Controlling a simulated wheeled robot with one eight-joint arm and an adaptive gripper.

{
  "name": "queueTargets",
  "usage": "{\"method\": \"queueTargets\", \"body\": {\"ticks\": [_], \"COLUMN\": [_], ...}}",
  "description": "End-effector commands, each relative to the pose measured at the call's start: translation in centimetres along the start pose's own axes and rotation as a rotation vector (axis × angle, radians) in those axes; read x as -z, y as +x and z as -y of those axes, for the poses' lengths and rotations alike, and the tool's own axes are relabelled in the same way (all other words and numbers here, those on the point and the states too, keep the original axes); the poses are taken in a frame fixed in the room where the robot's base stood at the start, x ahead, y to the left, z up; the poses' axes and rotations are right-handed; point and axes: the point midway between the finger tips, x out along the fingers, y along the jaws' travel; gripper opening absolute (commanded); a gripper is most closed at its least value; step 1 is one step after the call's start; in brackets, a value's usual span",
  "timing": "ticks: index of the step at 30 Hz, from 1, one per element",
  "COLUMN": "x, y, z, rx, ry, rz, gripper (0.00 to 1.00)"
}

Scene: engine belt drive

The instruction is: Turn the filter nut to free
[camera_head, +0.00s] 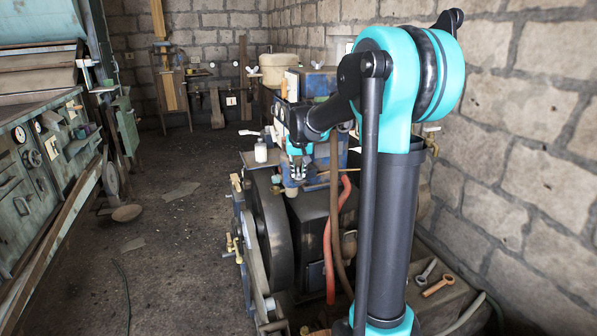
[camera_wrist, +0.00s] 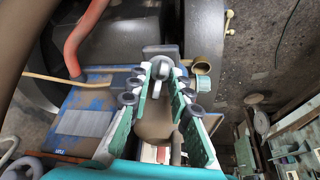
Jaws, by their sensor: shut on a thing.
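My gripper (camera_wrist: 161,84) reaches over the engine in the wrist view. Its two green fingers close around a small grey knob-like piece (camera_wrist: 161,68), which I take for the filter nut. A brown rounded body (camera_wrist: 154,121) lies between the fingers, nearer the wrist. The contact of the pads with the nut is partly hidden. In the head view my gripper (camera_head: 297,168) points down at a blue-grey part beside the black flywheel (camera_head: 272,225). The nut cannot be made out there.
A red hose (camera_head: 330,255) and a brown hose run down beside the gripper; the red hose (camera_wrist: 84,38) also shows in the wrist view. The floor (camera_head: 165,250) at left is mostly open.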

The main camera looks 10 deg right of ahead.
Motion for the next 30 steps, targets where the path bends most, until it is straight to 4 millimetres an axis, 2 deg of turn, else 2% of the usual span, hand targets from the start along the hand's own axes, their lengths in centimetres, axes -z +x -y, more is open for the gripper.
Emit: {"method": "queueTargets", "body": {"ticks": [5, 15, 27, 28, 30], "x": [0.0, 0.03, 0.04, 0.04, 0.03], "y": [0.0, 0.01, 0.01, 0.01, 0.01], "z": [-0.13, -0.26, -0.23, -0.23, -0.23], "rx": [0.015, 0.105, 0.12, 0.12, 0.12], "ry": [-0.038, -0.253, -0.289, -0.289, -0.289], "rz": [0.001, 0.001, 0.0, 0.0, 0.0], "gripper": [0.0, 0.0, 0.0, 0.2, 0.29]}}
